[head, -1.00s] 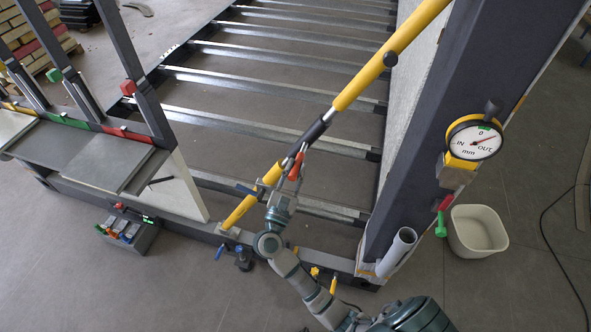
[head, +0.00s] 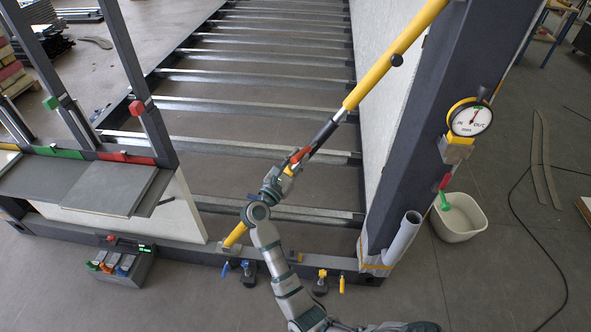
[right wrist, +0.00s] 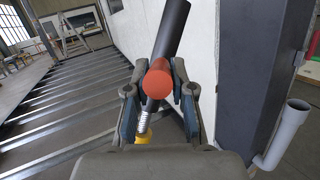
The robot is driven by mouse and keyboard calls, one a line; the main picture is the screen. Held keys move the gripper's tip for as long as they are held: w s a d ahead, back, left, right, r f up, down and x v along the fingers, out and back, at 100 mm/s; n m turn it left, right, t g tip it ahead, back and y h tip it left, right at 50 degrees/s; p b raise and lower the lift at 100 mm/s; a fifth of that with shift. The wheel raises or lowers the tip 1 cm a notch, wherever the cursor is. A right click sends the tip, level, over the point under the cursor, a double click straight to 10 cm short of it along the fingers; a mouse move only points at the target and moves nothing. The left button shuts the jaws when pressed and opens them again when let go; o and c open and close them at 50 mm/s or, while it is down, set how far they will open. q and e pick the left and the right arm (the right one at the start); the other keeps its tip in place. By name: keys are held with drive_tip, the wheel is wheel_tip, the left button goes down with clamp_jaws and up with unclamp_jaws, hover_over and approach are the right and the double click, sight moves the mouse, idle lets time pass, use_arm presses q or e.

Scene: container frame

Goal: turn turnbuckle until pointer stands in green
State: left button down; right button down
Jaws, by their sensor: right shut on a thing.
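The turnbuckle (head: 322,135) is a dark sleeve in a yellow diagonal brace (head: 378,72), with a threaded rod at its lower end. Its red handle (head: 299,155) shows at the sleeve's lower end. My right gripper (head: 287,173) is shut on this handle. In the right wrist view the handle's round red end (right wrist: 157,80) sits between the two fingers (right wrist: 159,92). The white dial gauge (head: 470,119) is on the dark post. Its red pointer stands near the top, close to the green mark; whether it is inside the green is too small to tell. My left gripper is out of view.
A dark post (head: 425,120) and white panel (head: 385,110) stand right of the brace. A grey pipe (head: 403,237) is at the post's foot. A white bin (head: 459,218) stands on the floor. Metal cross-beams (head: 255,105) lie behind the arm. A small toolbox (head: 122,262) is at lower left.

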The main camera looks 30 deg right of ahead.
drive_tip(key=shift+w+a+r, duration=0.15)
drive_tip(key=shift+w, duration=0.15)
drive_tip(key=shift+d+r+g, duration=0.1)
drive_tip(key=shift+d+g, duration=0.15)
drive_tip(key=shift+g, duration=0.15)
drive_tip(key=shift+w+d+m+g, duration=0.2)
drive_tip(key=shift+d+m+g, duration=0.1)
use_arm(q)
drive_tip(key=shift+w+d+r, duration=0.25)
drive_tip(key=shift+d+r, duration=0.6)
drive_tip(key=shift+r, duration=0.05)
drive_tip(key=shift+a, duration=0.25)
use_arm(e)
drive_tip(key=c, duration=1.3)
unclamp_jaws()
drive_tip(key=o, duration=0.3)
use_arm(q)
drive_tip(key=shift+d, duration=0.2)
use_arm(e)
drive_tip(key=shift+d+f, duration=0.2)
